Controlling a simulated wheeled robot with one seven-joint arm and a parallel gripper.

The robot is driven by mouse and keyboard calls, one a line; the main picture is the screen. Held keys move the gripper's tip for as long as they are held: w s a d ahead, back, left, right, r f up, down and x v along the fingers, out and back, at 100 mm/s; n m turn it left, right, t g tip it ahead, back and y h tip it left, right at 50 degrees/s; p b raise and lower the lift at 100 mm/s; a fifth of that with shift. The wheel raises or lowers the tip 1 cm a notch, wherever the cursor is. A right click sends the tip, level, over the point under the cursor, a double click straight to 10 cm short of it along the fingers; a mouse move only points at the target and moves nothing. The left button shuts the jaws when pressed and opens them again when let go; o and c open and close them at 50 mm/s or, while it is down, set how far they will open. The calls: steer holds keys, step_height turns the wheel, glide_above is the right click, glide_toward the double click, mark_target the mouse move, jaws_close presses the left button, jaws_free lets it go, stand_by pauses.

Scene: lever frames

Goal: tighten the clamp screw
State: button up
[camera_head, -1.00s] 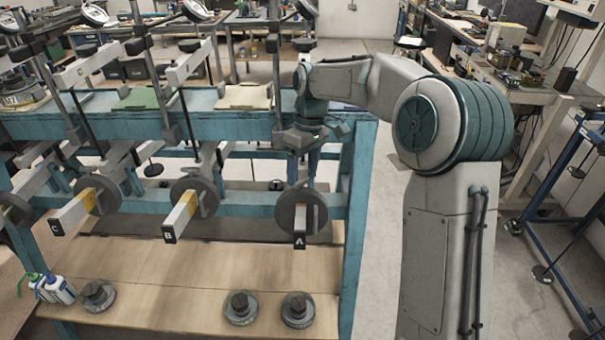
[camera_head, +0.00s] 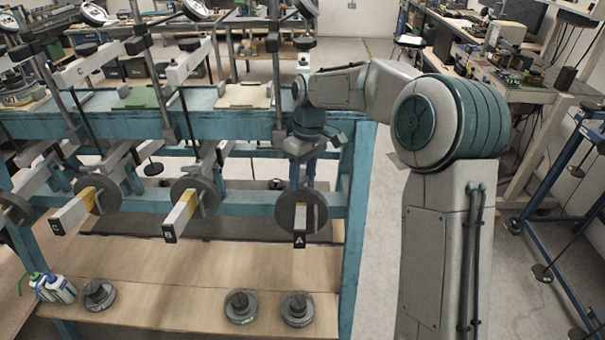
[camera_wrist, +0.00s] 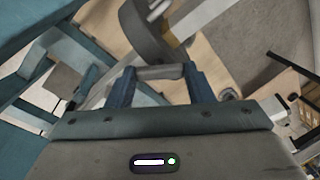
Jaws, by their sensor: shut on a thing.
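My gripper (camera_head: 303,183) points down at the right end of the blue frame, just above the round grey weight (camera_head: 301,213) on the lever marked A (camera_head: 300,239). In the wrist view, its two blue fingers are shut on a short grey bar, which looks like the clamp screw's handle (camera_wrist: 160,72). The bar lies crosswise between the fingertips. A dark round disc (camera_wrist: 148,35) shows just beyond it. The screw's shank and thread are hidden.
Levers marked B (camera_head: 181,216) and C (camera_head: 73,212), each with a round weight, stand to the left. Several loose weights, one of them here (camera_head: 240,307), and bottles (camera_head: 55,288) rest on the wooden lower board. The blue frame's right leg (camera_head: 357,220) is close to my gripper.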

steer(key=m, duration=0.5)
steer(key=shift+a+m+t+h, duration=0.1)
steer(key=shift+m+t+h, duration=0.2)
steer(key=shift+m+h, duration=0.3)
steer(key=shift+m, duration=2.2)
steer(key=o, duration=1)
steer(key=shift+r, duration=0.1)
step_height(320, 180, up, 14)
steer(key=w, duration=0.1)
steer(key=shift+f, duration=0.2)
